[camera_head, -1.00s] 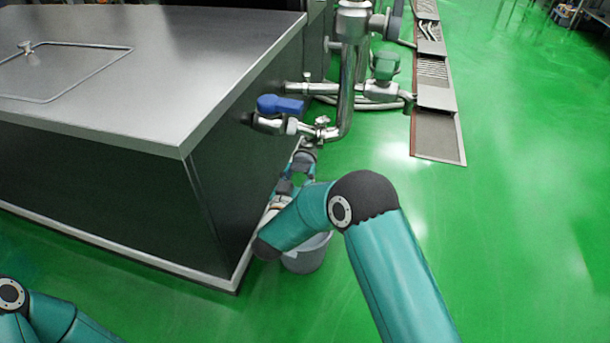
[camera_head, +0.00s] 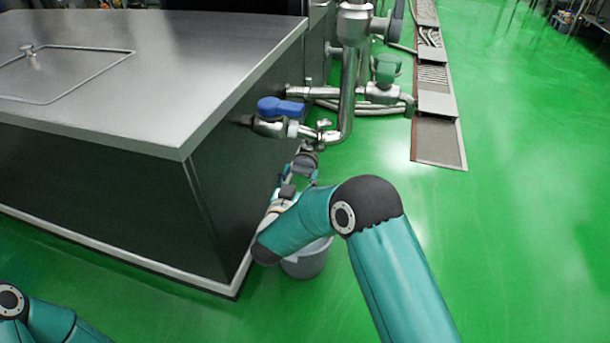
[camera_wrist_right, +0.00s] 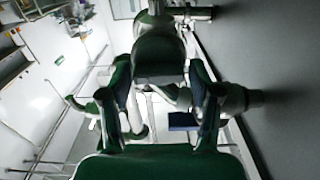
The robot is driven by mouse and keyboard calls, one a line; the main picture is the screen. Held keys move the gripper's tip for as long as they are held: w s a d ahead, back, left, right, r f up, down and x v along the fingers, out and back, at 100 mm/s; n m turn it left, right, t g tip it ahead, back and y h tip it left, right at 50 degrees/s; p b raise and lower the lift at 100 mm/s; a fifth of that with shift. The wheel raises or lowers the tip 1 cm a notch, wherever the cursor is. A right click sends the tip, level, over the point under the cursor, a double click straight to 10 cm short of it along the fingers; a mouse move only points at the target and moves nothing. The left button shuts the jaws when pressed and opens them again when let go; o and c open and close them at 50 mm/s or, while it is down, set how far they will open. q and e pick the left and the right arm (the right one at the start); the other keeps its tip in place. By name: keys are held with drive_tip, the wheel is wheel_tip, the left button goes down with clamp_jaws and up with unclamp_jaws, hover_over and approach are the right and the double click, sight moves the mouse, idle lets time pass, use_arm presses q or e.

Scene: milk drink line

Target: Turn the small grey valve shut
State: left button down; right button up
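A small grey metal fitting (camera_head: 323,124) sits on the pipe near the end of the steel cabinet; I cannot tell for sure that it is the small grey valve. Beside it on the left is a valve with a blue handle (camera_head: 280,107). I cannot see contact with a valve. My left arm shows at bottom left, its gripper out of frame.
The steel cabinet (camera_head: 150,90) with a sharp top corner stands close to the left of my right arm. A grey bucket (camera_head: 306,262) is on the floor under my forearm. Green floor (camera_head: 520,230) is clear at right.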

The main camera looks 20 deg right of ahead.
drive_tip(key=shift+o, duration=0.7)
drive_tip(key=shift+d, duration=0.1)
drive_tip(key=v, duration=1.2)
drive_tip(key=shift+w+f, duration=0.1)
